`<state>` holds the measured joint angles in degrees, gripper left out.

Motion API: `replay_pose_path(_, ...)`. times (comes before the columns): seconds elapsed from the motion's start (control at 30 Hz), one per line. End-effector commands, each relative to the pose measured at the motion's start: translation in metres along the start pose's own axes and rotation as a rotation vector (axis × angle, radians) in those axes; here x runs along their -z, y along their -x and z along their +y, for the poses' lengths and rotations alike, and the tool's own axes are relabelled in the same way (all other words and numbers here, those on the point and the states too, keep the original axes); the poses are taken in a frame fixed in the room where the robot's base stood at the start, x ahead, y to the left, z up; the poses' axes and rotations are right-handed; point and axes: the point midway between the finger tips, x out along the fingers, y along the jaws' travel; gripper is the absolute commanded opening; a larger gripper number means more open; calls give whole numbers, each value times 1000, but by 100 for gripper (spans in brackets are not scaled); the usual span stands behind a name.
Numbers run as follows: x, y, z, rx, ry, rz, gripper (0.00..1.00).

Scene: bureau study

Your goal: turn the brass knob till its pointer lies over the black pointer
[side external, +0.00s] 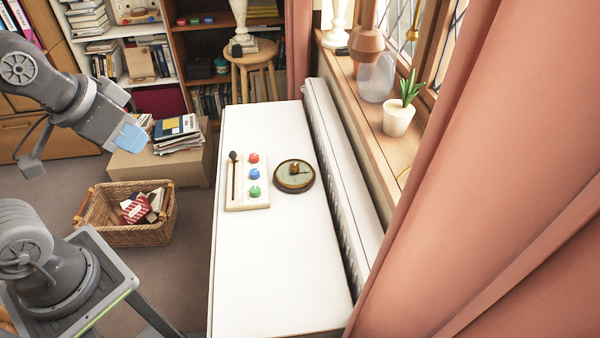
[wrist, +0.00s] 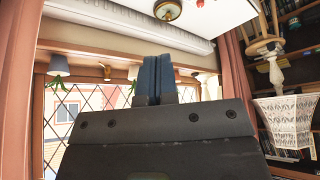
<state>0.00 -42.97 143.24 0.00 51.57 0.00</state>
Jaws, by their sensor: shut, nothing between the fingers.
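The brass knob (side external: 294,168) stands on a round dark dial (side external: 283,184) on the white table. The dial lies right of a small wooden board. The knob also shows at the top of the wrist view (wrist: 167,9), small and far off. I cannot make out where its pointer or the black pointer lies. My gripper (side external: 131,134) is held up left of the table, well apart from the dial. In the wrist view its blue fingers (wrist: 157,77) are together with nothing between them.
The board (side external: 233,204) bears a dark-knobbed slider and red, blue and green knobs. A white radiator (side external: 335,165) runs along the table's right side, below the window sill. A wicker basket (side external: 110,236) and a box (side external: 150,165) stand left. The table's front is clear.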

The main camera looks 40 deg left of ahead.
Motion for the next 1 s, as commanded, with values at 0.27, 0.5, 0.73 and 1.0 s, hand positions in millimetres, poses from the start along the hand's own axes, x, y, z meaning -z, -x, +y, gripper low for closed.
replay_pose_path(0.27, 0, 0, 0, 0, 0, 0, 0)
replay_pose_path(0.5, 12, 0, 0, 0, -5, -14, 17)
replay_pose_path(0.73, 80, -12, -1, -1, -38, -94, 39)
replay_pose_path(1.0, 169, -68, -2, -7, -85, -203, 56)
